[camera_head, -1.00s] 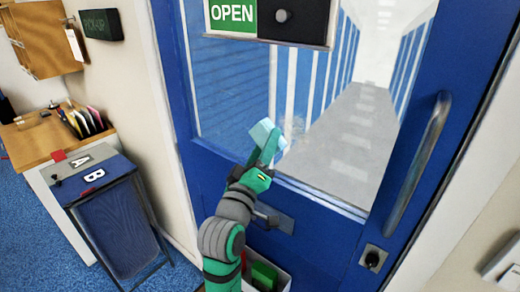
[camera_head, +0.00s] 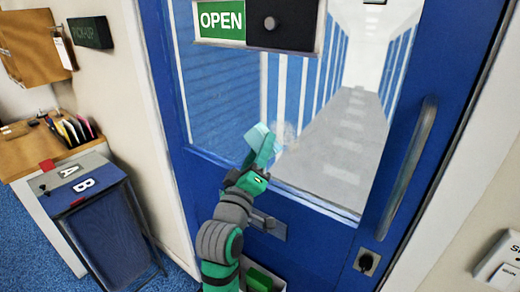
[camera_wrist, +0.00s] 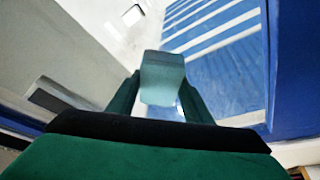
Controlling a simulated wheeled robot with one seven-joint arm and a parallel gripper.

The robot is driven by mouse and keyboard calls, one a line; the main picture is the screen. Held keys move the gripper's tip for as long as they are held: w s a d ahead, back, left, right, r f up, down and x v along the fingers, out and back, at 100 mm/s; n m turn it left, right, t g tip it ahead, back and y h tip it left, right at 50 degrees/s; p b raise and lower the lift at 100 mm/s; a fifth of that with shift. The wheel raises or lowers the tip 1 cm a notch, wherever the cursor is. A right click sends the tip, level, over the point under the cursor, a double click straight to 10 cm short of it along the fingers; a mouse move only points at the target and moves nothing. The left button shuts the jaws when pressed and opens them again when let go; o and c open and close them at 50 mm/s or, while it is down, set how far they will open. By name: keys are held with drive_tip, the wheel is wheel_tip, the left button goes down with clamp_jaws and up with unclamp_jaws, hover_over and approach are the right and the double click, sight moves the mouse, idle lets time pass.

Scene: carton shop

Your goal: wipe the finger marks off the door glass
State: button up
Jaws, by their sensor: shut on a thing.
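My gripper (camera_head: 262,150) is shut on a pale blue cloth or sponge (camera_head: 257,137), which also shows between the fingers in the wrist view (camera_wrist: 162,78). It is at the lower part of the door glass (camera_head: 235,95); I cannot tell whether the cloth touches the glass. A faint whitish smudge of finger marks (camera_head: 287,134) shows on the glass just right of the cloth. The blue door (camera_head: 330,235) frames the glass. My fingers hide part of the glass behind them.
A green OPEN sign (camera_head: 221,21) with a dark box (camera_head: 282,24) hangs over the upper glass. A long door handle (camera_head: 408,160) is at right and a metal letter plate (camera_head: 270,228) is below the glass. A blue A/B bin (camera_head: 108,225) stands at left.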

drive_tip(key=shift+w+d, duration=0.1)
drive_tip(key=shift+w, duration=0.3)
drive_tip(key=shift+d, duration=0.3)
drive_tip(key=shift+w, duration=0.15)
drive_tip(key=shift+w, duration=0.1)
drive_tip(key=shift+w+d, duration=0.15)
drive_tip(key=shift+d, duration=0.1)
